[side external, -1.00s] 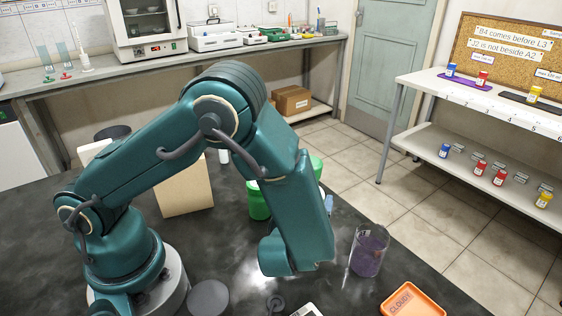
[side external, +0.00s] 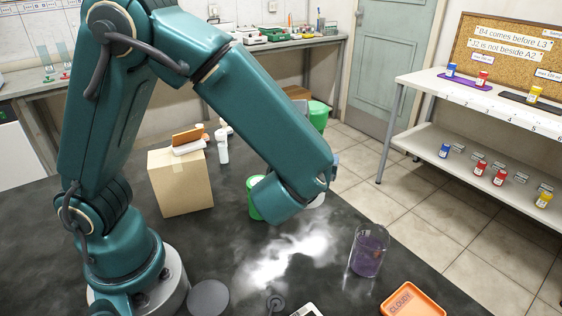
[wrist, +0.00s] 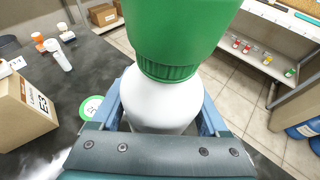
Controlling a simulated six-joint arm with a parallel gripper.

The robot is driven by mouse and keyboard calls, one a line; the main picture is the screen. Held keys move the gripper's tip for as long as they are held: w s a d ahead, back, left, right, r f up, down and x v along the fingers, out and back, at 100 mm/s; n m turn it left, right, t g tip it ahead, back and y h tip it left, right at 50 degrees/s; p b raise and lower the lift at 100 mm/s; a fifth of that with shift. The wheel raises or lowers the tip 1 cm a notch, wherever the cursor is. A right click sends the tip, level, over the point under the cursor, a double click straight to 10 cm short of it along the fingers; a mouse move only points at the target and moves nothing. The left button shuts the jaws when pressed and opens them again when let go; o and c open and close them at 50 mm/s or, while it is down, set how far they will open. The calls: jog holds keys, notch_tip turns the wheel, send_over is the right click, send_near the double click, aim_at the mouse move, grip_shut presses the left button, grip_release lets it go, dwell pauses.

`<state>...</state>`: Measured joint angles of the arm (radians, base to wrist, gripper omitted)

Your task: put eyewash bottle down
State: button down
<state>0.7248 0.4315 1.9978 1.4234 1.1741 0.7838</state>
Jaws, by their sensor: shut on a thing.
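The eyewash bottle has a green upper part (wrist: 178,35) and a white body (wrist: 155,105), both in the wrist view. My gripper (wrist: 160,110) is shut on the white body, one blue finger on each side. In the side view the bottle's green top (side external: 319,113) shows behind my arm, and most of its body is hidden.
A green round container (side external: 256,198) stands on the bench behind my wrist. A cardboard box (side external: 180,182) stands to the left with small items on it. A beaker of purple liquid (side external: 368,252) and an orange tray (side external: 412,300) are at front right.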

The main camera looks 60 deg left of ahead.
jog(key=s+a+r+n+g+y, duration=0.1)
jog(key=s+a+n+g+y, duration=0.2)
jog(key=a, duration=0.5)
jog(key=a+n+g, duration=0.4)
jog(key=a, duration=0.4)
jog(key=s+a+r+n+g+y, duration=0.1)
jog(key=s+a+n+g+y, duration=0.2)
jog(key=a, duration=0.5)
jog(key=shift+g+h, duration=0.3)
jog(key=shift+h, duration=0.3)
jog(key=shift+w+d+f, duration=1.15)
jog(key=shift+w+f, duration=0.5)
jog(key=shift+f, duration=0.25)
jog(key=shift+w+d+f, duration=1.2)
jog(key=shift+w+f, duration=0.4)
jog(key=shift+f, duration=0.25)
jog(key=shift+w+d+f, duration=1.15)
jog(key=shift+w+f, duration=0.5)
jog(key=shift+f, duration=0.25)
jog(key=shift+f, duration=0.1)
grip_release()
jog(key=shift+f, duration=0.1)
